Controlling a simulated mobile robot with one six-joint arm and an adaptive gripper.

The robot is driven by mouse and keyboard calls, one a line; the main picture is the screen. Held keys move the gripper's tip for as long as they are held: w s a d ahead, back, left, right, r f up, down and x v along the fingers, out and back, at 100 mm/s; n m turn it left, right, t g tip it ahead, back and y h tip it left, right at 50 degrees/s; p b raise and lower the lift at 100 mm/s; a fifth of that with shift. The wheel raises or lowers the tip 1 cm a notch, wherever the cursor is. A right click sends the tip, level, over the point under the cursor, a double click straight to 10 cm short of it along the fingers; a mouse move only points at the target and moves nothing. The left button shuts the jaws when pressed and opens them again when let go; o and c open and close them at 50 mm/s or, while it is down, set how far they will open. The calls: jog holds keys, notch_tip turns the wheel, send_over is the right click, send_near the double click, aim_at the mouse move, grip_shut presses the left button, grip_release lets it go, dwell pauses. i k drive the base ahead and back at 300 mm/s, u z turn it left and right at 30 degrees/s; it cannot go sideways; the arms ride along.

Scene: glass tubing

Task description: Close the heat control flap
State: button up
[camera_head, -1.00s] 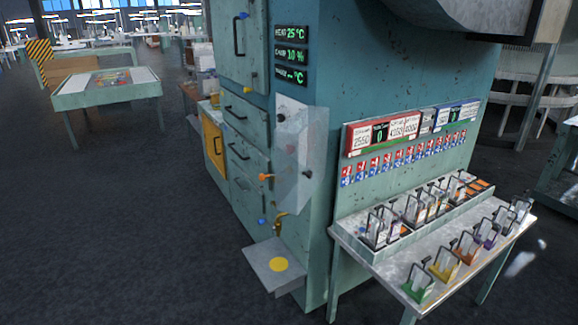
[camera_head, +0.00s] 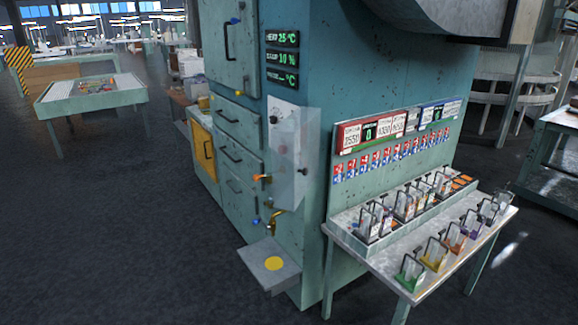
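The teal machine (camera_head: 315,75) fills the middle of the view. Below its green readouts is a pale control plate (camera_head: 281,117) with small dark knobs. A translucent flap (camera_head: 299,150) with a small black knob at its right side appears to stand out from this plate at an angle, so it looks open. I cannot clearly tell where its hinge is. The top readout (camera_head: 283,38) shows 25 °C. My gripper is not in view.
An orange handle (camera_head: 262,178) and a brass tap (camera_head: 272,223) are beside and below the flap. A grey step with a yellow spot (camera_head: 273,263) juts out below. A metal table (camera_head: 345,236) with framed holders stands at right. Dark floor (camera_head: 120,240) at left is clear.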

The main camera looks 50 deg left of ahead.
aim_at(312, 171)
jog(key=u, duration=1.7)
jog(key=i, duration=1)
jog(key=z, duration=0.6)
